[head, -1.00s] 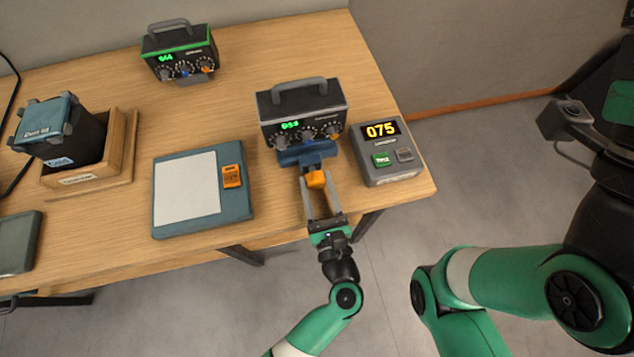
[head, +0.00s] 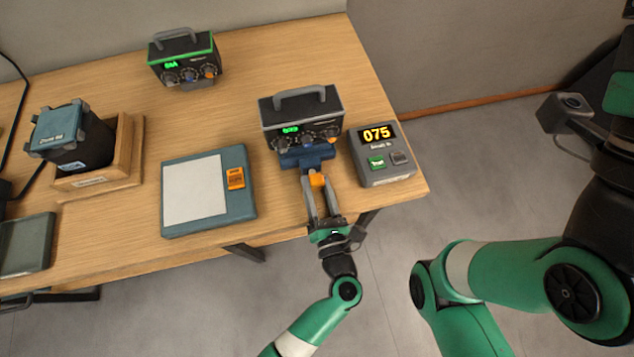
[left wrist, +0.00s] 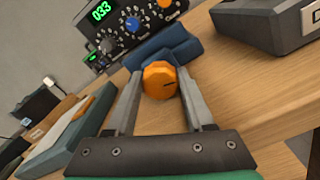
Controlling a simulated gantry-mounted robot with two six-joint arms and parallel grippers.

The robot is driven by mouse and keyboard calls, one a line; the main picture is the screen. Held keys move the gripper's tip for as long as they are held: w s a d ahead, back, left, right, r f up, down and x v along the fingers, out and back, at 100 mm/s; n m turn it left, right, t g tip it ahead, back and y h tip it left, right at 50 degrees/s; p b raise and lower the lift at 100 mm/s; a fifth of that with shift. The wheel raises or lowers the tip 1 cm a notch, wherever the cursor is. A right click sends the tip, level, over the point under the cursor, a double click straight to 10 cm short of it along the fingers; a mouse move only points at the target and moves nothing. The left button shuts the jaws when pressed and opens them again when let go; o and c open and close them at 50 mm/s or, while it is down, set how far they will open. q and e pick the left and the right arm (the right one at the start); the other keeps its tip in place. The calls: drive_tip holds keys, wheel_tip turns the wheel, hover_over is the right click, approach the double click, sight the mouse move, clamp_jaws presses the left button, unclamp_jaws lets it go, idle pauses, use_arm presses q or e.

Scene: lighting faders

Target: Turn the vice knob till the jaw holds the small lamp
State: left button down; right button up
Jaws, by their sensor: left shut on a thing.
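The vice is a blue block (head: 307,157) at the front of a black control box, near the table's front edge. Its orange knob (head: 317,179) faces the front edge and also shows in the left wrist view (left wrist: 158,78), with a dark line on its face. My left gripper (head: 317,186) reaches in from the front and is shut on the knob, one finger on each side. The blue vice body (left wrist: 165,47) lies just behind the knob in the left wrist view. I cannot make out a small lamp in the jaw.
The control box (head: 300,115) has a grey handle and dials. A grey display unit (head: 383,177) reading 075 stands close on the right. A blue-framed pad (head: 247,205) lies to the left. A similar box (head: 185,58) stands farther back, with bare table between.

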use_arm(q)
drive_tip(key=shift+m, duration=0.3)
drive_tip(key=shift+c, duration=1.4)
unclamp_jaws()
drive_tip(key=shift+f, duration=0.1)
drive_tip(key=shift+f, duration=0.1)
